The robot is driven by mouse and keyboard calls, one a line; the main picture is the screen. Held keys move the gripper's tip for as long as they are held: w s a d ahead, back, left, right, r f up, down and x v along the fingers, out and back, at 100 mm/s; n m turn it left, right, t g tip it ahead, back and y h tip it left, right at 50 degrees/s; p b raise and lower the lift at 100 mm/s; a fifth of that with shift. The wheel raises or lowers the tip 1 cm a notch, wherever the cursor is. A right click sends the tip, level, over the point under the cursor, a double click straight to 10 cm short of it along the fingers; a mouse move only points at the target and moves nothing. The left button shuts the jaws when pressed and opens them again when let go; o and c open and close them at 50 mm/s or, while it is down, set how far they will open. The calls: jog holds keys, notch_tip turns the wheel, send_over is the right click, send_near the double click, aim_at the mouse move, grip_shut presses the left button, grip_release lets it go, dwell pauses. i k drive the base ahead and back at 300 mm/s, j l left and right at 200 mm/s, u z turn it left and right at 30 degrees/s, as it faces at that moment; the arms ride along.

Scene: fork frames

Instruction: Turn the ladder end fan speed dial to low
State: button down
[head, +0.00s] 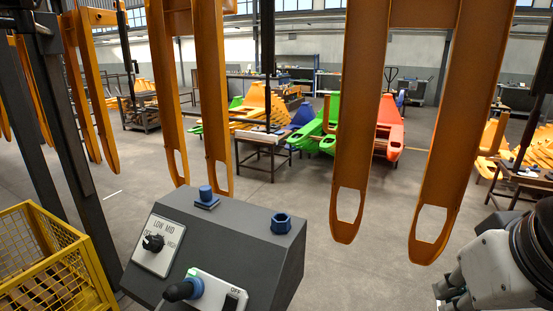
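A black fan speed dial (153,243) sits on a white plate (166,256) on the left of a dark grey sloped console (240,240). The knob's pointer is too small to read surely. No wording shows which end the dial serves. My gripper (452,293) is at the bottom right, well apart from the console and right of it. Its fingers are small and partly cut off, so its opening cannot be told.
A second plate (222,290) marked OFF carries a dark handle (181,291) with a green collar, close to the dial. Blue fittings (281,223) stand on the console top. Orange forks (360,130) hang behind it. A yellow mesh crate (50,262) stands at left.

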aim_at(154, 244)
jog(key=k+l+u, duration=0.1)
jog(key=u, duration=1.15)
jog(key=i+j+z, duration=0.55)
jog(key=z, duration=0.2)
jog(key=i+j, duration=0.05)
jog(key=i, duration=0.05)
